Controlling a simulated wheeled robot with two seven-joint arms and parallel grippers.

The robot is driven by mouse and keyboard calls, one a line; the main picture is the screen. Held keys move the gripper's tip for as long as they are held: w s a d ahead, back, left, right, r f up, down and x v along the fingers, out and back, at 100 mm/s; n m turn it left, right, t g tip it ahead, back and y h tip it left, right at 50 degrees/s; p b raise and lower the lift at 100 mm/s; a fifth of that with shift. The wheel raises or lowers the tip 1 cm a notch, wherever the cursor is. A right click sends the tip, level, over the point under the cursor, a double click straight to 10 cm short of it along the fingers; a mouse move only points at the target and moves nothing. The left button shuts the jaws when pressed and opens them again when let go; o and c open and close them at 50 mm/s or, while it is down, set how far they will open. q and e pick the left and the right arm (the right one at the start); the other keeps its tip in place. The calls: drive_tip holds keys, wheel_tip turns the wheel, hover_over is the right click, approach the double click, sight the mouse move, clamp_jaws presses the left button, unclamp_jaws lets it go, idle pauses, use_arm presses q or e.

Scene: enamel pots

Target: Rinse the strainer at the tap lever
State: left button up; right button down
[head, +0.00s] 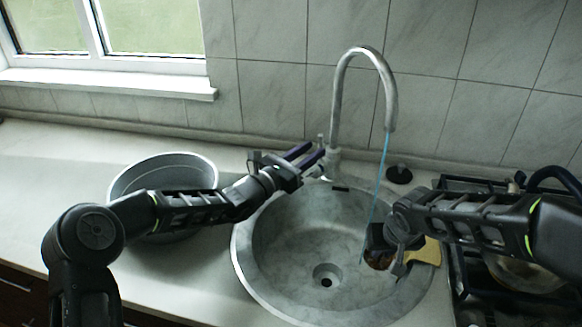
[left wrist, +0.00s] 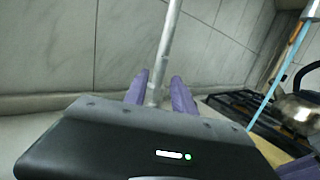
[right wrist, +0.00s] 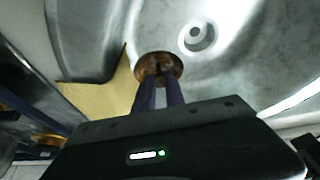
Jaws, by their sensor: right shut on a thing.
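The strainer (right wrist: 158,66), a small round copper-brown piece, is gripped between the fingertips of my right gripper (right wrist: 158,80) over the sink bowl. In the head view only a brown edge of the strainer (head: 377,263) shows beneath the gripper. A thin blue water stream (head: 378,190) runs from the tap (head: 340,95) down to about the strainer; the exact contact is unclear. My left gripper (head: 318,150) is open beside the tap base, its purple fingers (left wrist: 182,96) apart with the tap's upright between them in the wrist view. The lever itself is hard to make out.
The round grey sink (head: 258,275) has a drain (head: 326,275) in its floor. A yellow cloth (head: 430,250) lies at its right rim. A grey pot (head: 190,160) stands left, behind my left arm. A stove (head: 460,290) with a kettle (left wrist: 295,108) is right.

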use_arm(q)
drive_tip(key=r+b+v, duration=0.1)
drive_tip(key=v, duration=0.7)
drive_tip(key=shift+f, duration=0.4)
